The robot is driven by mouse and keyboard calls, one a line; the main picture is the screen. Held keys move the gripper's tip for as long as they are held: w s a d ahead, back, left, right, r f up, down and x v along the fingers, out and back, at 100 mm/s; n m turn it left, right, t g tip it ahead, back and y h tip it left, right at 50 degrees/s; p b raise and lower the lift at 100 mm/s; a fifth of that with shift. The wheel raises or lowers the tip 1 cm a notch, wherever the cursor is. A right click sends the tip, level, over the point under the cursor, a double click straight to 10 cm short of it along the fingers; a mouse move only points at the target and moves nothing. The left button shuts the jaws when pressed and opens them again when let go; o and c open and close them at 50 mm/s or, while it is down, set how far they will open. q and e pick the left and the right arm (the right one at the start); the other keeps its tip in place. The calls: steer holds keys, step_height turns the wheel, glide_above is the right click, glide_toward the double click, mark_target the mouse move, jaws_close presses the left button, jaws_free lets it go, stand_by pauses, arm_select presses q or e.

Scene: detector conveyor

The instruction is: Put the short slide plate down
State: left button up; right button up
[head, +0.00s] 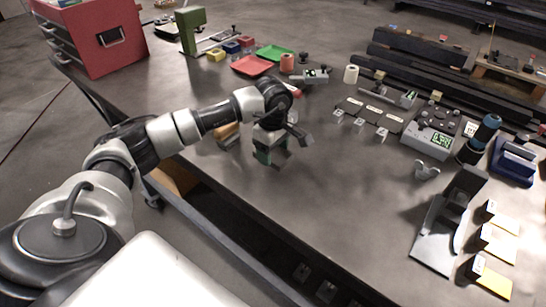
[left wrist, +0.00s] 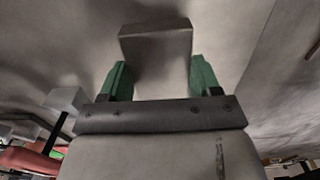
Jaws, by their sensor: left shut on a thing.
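My left gripper (head: 267,150) is over the near left part of the dark workbench (head: 330,215), pointing down. Its green fingers are shut on the short slide plate, a small grey metal piece (head: 279,158). In the left wrist view, the plate (left wrist: 155,42) sits between the two green fingertips, its grey face towards the camera. The bench top lies close beyond it; I cannot tell if the plate touches the bench. The fingers partly hide the plate in the head view. My right gripper is in neither view.
Bare bench lies right of the gripper. Small clear blocks (head: 360,125), a grey device with a display (head: 432,138) and a dark upright stand (head: 462,190) are further right. Red (head: 252,66) and green (head: 273,52) trays stand behind. The bench's front edge is close by.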

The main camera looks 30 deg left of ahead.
mark_target(273, 153)
arm_select(q)
step_height(273, 153, down, 3)
steer(key=shift+f+p, duration=0.1)
steer(key=shift+p, duration=0.4)
steer(key=shift+w, duration=0.1)
steer(key=shift+f, duration=0.15)
steer(key=o, duration=1.5)
